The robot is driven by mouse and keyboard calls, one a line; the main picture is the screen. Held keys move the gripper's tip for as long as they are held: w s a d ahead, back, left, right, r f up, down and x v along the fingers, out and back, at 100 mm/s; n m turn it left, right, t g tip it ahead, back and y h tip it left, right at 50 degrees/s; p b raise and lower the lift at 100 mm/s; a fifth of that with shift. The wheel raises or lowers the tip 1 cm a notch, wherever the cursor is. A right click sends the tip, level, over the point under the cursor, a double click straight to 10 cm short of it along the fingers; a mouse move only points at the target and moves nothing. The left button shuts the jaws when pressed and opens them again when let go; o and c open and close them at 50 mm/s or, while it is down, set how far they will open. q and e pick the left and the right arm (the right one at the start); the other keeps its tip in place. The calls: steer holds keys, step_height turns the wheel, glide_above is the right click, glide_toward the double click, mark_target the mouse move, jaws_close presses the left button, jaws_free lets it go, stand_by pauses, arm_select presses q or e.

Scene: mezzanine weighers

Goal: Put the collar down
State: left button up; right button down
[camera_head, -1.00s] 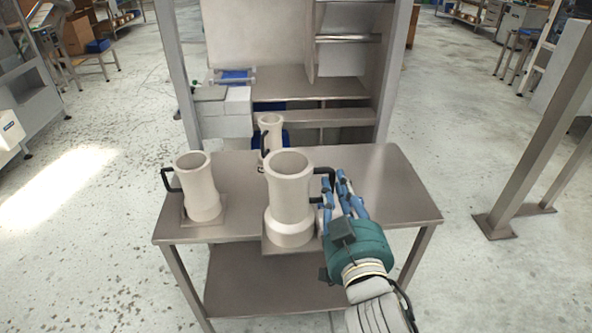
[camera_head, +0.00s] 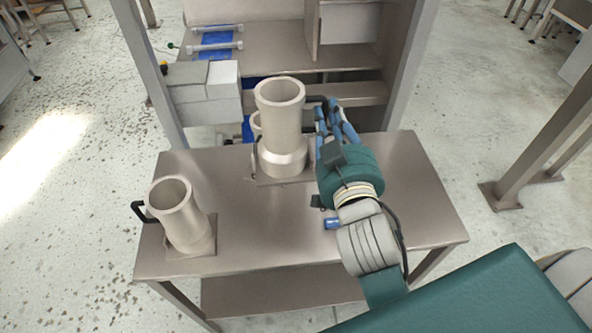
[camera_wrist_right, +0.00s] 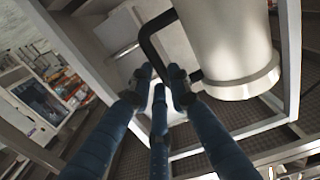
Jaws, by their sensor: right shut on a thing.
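A cream, tube-shaped collar (camera_head: 281,125) with a wider foot and a dark handle stands upright over the back middle of the table (camera_head: 260,225). My right gripper (camera_head: 326,112) is shut on its handle, to the right of the collar. In the right wrist view, the fingers (camera_wrist_right: 160,78) close around the black handle (camera_wrist_right: 150,42) beside the collar's wall (camera_wrist_right: 225,45). I cannot tell whether its foot touches the table. My left gripper is not in view.
A similar collar (camera_head: 180,215) stands on a thin square plate at the table's front left, its handle to the left. Another collar (camera_head: 256,124) is mostly hidden behind the held one. A shelf unit (camera_head: 320,60) rises behind. The table's front middle is clear.

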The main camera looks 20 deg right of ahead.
step_height(320, 180, down, 19)
steer(key=s+b, duration=0.1)
steer(key=b, duration=0.9)
steer(key=shift+a+b, duration=0.15)
steer(key=shift+b, duration=0.25)
steer(key=shift+f, duration=0.15)
steer(key=c, duration=1.6)
jaws_free()
steer(key=shift+c, duration=0.2)
